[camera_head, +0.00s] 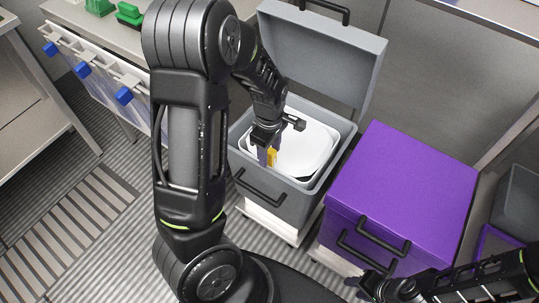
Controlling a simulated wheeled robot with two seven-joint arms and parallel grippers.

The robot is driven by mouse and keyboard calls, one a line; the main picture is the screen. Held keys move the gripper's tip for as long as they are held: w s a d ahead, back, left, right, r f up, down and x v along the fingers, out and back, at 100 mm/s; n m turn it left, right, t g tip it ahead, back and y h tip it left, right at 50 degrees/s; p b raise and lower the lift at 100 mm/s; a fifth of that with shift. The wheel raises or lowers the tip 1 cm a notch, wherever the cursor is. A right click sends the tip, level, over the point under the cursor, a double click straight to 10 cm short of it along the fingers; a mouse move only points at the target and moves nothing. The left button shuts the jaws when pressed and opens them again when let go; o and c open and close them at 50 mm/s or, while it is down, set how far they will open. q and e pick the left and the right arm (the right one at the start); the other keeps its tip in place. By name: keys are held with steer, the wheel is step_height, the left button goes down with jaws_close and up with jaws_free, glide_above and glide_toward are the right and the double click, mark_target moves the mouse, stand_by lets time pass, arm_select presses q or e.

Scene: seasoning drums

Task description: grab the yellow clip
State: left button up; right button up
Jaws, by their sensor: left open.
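The yellow clip (272,157) shows as a small yellow piece at the near side of the white lining or bowl (312,146) inside the open grey drum (270,208). My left gripper (270,150) reaches down into the drum, right at the clip. Its jaws are open, and part of the clip is hidden by them. I cannot tell whether a finger touches the clip. My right gripper (366,286) is at the bottom right, in front of the purple drum; its fingers are dark and too small to read.
The grey lid (320,55) stands raised behind the drum. A closed purple drum (405,185) with black handles is to the right. A rack with blue clips (124,96) holds bags at the left. Green objects (130,14) lie on the counter. The striped floor at left is clear.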

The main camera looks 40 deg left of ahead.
arm_select(q)
steer(key=shift+c, duration=0.4)
jaws_close()
stand_by(0.4)
